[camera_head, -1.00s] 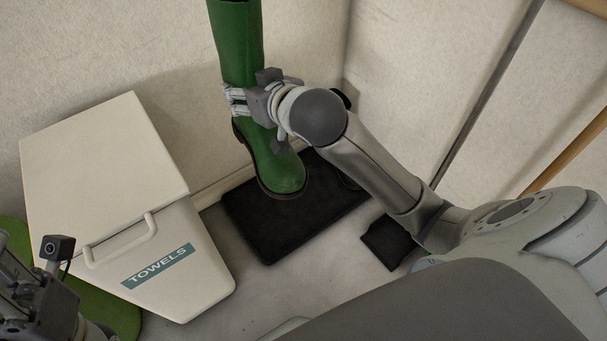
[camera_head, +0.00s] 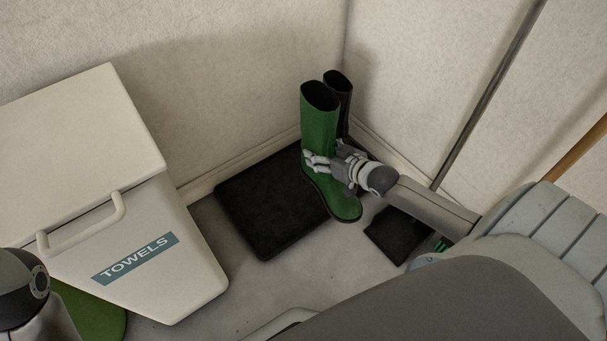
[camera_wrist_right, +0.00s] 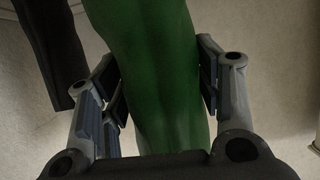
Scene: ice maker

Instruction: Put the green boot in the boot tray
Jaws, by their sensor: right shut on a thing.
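My right gripper (camera_head: 332,163) is shut on the green boot (camera_head: 319,125), holding its shaft just above the ankle. The boot is upright, its toe pointing toward me and slightly right. In the right wrist view, the fingers press both sides of the green boot (camera_wrist_right: 158,70). The black boot tray (camera_head: 262,215) lies on the floor against the back wall. The green boot stands over its right end, with the toe past the tray's right edge. I cannot tell whether the sole touches it. My left gripper is out of view.
A black boot (camera_head: 341,88) stands just behind the green one, partly hidden. A cream towels bin (camera_head: 150,245) stands to the left. A small dark flat object (camera_head: 395,236) lies right of the tray. Walls close in behind and to the right. The tray's left part is clear.

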